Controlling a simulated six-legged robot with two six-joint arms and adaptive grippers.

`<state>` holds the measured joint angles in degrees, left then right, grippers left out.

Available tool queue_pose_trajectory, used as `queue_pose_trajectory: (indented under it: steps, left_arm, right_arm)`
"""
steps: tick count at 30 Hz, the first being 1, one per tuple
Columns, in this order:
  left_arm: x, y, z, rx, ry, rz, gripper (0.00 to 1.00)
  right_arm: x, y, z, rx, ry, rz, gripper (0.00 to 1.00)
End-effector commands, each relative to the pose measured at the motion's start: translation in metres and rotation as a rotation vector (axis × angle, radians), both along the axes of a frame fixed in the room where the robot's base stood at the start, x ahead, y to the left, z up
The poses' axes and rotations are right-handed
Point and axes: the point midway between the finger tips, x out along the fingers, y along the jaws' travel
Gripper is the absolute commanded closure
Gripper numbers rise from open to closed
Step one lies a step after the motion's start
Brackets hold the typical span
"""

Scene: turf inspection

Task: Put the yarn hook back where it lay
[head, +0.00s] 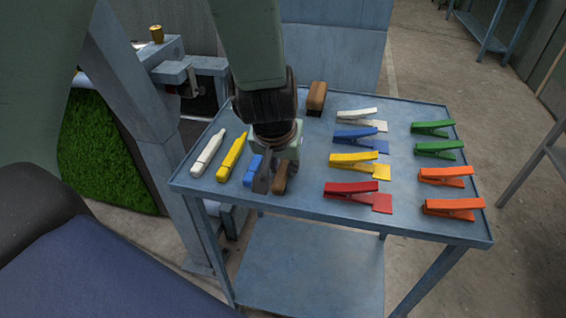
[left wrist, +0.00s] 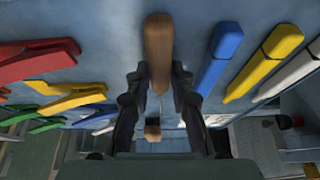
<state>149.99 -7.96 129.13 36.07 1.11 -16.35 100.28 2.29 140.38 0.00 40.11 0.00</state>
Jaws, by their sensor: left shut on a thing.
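The yarn hook shows as a brown wooden handle (head: 280,178) at the near edge of the blue metal table (head: 300,206). My left gripper (head: 271,178) points down over the table and is shut on the hook. In the left wrist view the handle (left wrist: 158,42) sticks out beyond the fingers of my left gripper (left wrist: 158,92), with a thin shaft running back between them. Whether the hook touches the tabletop I cannot tell. My right gripper is in neither view.
Blue (head: 253,170), yellow (head: 232,157) and white (head: 207,154) markers lie left of the gripper. A brown block (head: 317,96) stands at the back. Several clips, including a red one (head: 352,189) and an orange one (head: 450,209), fill the right. Turf (head: 105,150) stands at the left.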

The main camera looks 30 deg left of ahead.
Motion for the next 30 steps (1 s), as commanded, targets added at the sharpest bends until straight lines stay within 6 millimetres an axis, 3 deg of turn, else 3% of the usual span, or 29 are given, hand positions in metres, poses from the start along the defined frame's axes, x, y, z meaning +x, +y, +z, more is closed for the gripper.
queue_pose_trajectory:
  steps: [11, 12, 20, 30]
  left_arm:
    - [0.0000, 0.0000, -0.0074, 0.000, 0.000, 0.001, 1.00]
    - [-0.0001, 0.0000, -0.0070, -0.001, 0.001, 0.001, 0.76]
    - [-0.0004, 0.0000, -0.0067, 0.000, 0.001, 0.000, 0.54]
    - [-0.0006, -0.0001, -0.0052, 0.000, 0.000, 0.000, 0.52]
  right_arm:
    - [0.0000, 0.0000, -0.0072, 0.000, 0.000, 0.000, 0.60]
    - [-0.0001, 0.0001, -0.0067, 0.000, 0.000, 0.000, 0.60]
    - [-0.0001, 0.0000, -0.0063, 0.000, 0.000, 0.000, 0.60]
    - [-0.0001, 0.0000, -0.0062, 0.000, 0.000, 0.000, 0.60]
